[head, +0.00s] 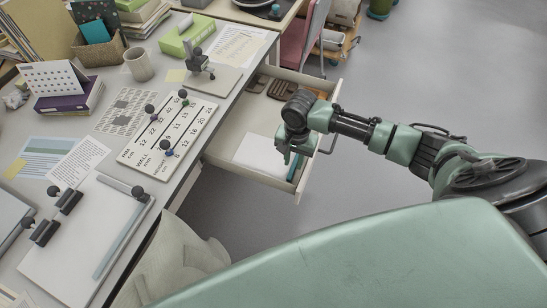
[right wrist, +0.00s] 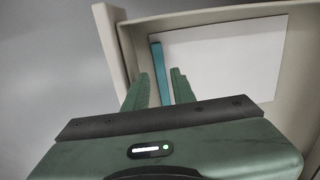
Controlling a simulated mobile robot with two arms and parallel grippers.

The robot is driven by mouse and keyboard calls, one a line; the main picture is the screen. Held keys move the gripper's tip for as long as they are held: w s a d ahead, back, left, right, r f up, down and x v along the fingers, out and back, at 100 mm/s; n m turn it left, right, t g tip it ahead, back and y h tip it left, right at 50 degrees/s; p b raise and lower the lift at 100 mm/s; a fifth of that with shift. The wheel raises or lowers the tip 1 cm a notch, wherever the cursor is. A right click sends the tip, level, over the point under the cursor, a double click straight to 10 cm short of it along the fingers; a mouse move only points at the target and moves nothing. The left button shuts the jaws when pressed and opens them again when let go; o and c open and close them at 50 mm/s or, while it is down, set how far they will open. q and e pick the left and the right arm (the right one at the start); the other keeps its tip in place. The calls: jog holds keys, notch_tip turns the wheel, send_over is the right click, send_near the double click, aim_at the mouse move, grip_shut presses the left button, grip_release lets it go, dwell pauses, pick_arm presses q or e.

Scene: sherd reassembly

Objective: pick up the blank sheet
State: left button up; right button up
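The blank sheet (head: 262,153) is a plain white sheet lying flat in the open drawer under the desk. It also shows in the right wrist view (right wrist: 230,60), with a teal strip (right wrist: 160,75) along its left edge. My right gripper (head: 290,157) is above the drawer's front part, near the sheet's right end, and hides a little of it. In the right wrist view its fingers (right wrist: 160,88) are apart, on either side of the line of the teal strip, with nothing seen held. Whether the fingertips touch anything is unclear. My left gripper is not in view.
The drawer (head: 225,165) has raised walls around the sheet, and brown items (head: 281,90) lie in its back part. The desk at left holds a numbered board (head: 165,140), a mug (head: 139,64) and a white board (head: 80,245). Open floor lies beyond the drawer.

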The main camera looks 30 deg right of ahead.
aim_at(293, 168)
notch_tip(293, 168, down, 3)
jog(key=shift+w+d+r, duration=0.1)
jog(key=shift+f, duration=0.35)
grip_shut()
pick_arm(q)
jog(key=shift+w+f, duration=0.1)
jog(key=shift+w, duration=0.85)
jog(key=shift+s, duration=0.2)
pick_arm(e)
jog(key=shift+r, duration=0.1)
